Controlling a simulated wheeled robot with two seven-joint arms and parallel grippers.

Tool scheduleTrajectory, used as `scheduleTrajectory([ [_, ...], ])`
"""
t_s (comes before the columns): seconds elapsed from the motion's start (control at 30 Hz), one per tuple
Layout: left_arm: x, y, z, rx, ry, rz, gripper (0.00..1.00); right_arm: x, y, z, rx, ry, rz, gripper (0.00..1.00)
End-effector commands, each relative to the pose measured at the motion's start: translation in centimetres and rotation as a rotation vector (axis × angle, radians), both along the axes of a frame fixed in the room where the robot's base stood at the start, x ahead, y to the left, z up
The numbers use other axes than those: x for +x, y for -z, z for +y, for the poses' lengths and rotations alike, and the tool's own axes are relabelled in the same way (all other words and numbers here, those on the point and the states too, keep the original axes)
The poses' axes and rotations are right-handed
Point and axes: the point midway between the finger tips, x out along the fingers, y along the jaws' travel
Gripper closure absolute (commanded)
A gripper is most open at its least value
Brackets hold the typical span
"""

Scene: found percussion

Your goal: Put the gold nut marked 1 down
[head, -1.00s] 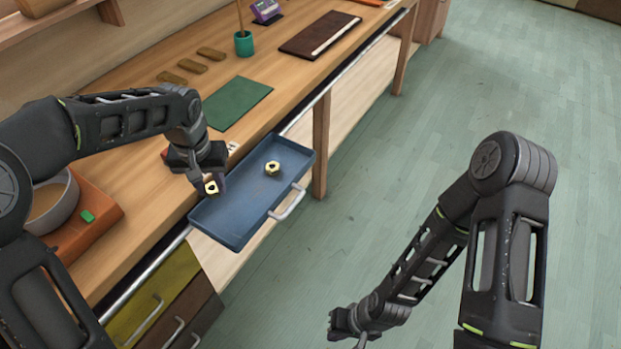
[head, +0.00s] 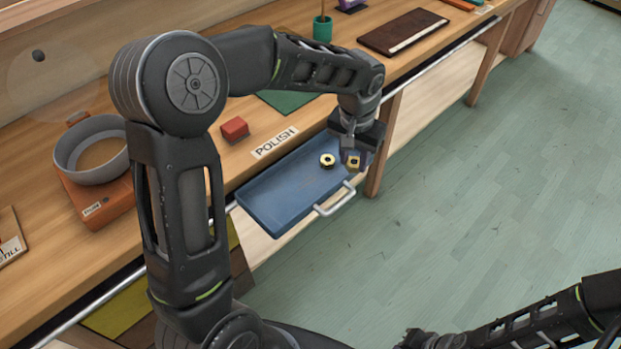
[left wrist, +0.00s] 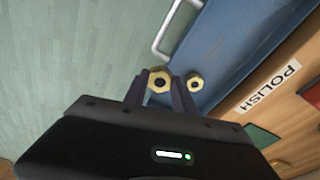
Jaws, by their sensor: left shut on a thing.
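My left gripper (head: 351,152) is shut on a gold nut (head: 353,163). In the left wrist view the held nut (left wrist: 159,83) sits between the fingertips. No mark can be read on it. The gripper is at the right end of the blue drawer tray (head: 282,195).
The tray's handle (head: 336,199) sticks out over the floor. A "POLISH" label (head: 275,143) and a red block (head: 235,129) are on the bench behind the tray. A grey bowl (head: 92,150) stands on an orange base at left. The tray's left part is empty.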

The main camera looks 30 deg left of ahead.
Motion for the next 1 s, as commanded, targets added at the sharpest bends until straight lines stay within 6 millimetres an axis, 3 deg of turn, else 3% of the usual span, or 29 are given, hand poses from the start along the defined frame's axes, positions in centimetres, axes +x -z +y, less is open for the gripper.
scheduleTrajectory([
  [0.27, -2.4, -0.7, 4.7, 0.01, 0.279, 0.021, 1.0, 0.1, 2.2, 0.0, 0.001, 0.0, -0.003, 1.0],
  [0.4, -4.8, -1.4, 7.9, 0.009, 0.523, 0.03, 1.0, 0.2, 3.6, 0.0, 0.002, 0.0, -0.006, 1.0],
  [0.6, -8.3, -2.6, 11.0, 0.0, 0.855, 0.018, 1.0, 0.3, 5.1, 0.1, 0.004, 0.0, -0.008, 1.0],
  [0.8, -10.0, -3.3, 12.1, -0.005, 1.028, 0.001, 1.0, 0.3, 5.6, 0.1, 0.004, 0.0, -0.011, 1.0],
  [1.0, -10.1, -3.4, 12.2, -0.006, 1.049, -0.001, 1.0, 0.3, 5.5, 0.1, 0.004, 0.0, -0.011, 1.0],
])
